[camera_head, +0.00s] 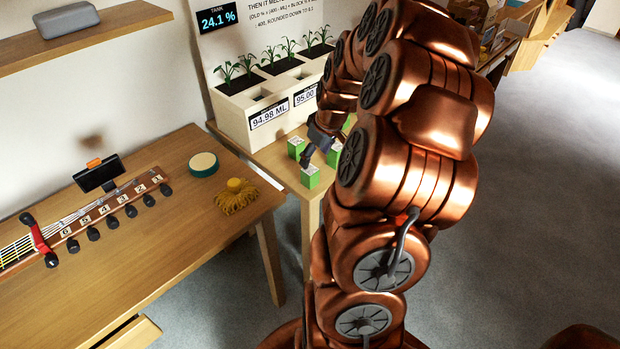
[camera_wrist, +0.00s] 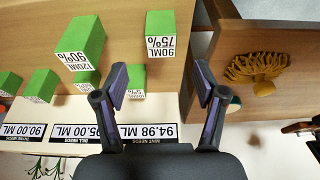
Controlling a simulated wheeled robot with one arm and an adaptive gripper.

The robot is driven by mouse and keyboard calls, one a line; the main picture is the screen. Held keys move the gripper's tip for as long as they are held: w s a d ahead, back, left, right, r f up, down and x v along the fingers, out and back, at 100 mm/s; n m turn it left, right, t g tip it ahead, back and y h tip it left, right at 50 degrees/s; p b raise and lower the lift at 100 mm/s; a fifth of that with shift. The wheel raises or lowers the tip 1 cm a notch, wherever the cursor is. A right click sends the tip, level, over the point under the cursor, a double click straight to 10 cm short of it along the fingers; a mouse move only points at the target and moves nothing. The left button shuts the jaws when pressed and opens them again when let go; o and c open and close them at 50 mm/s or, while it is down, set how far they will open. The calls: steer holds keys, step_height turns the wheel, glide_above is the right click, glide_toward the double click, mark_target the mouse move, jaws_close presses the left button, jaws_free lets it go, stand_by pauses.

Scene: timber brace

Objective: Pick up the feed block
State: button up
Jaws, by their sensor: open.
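Several green feed blocks with white printed labels stand on a wooden table. In the wrist view one reads 90ML 75% (camera_wrist: 161,40), another reads 120ML 90% (camera_wrist: 82,45), and a smaller-looking one (camera_wrist: 136,78) shows between the fingers. Two more stand at the left (camera_wrist: 42,84), the outer one cut by the frame edge. My gripper (camera_wrist: 160,84) is open and empty, its fingers pointing toward the blocks. In the head view my gripper (camera_head: 316,146) is among the blocks, with one nearer block (camera_head: 310,176) and one beyond (camera_head: 296,147); my arm hides part of the scene.
A white planter (camera_head: 244,112) with number displays stands behind the blocks. A separate table at the left holds a guitar neck (camera_head: 95,213), a round tin (camera_head: 203,164) and a yellow tufted item (camera_head: 236,197). A gap separates the tables.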

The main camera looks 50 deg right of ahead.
steer(key=shift+p+x, duration=0.65)
steer(key=shift+x, duration=2.6)
steer(key=shift+s, duration=0.15)
steer(key=c, duration=1.3)
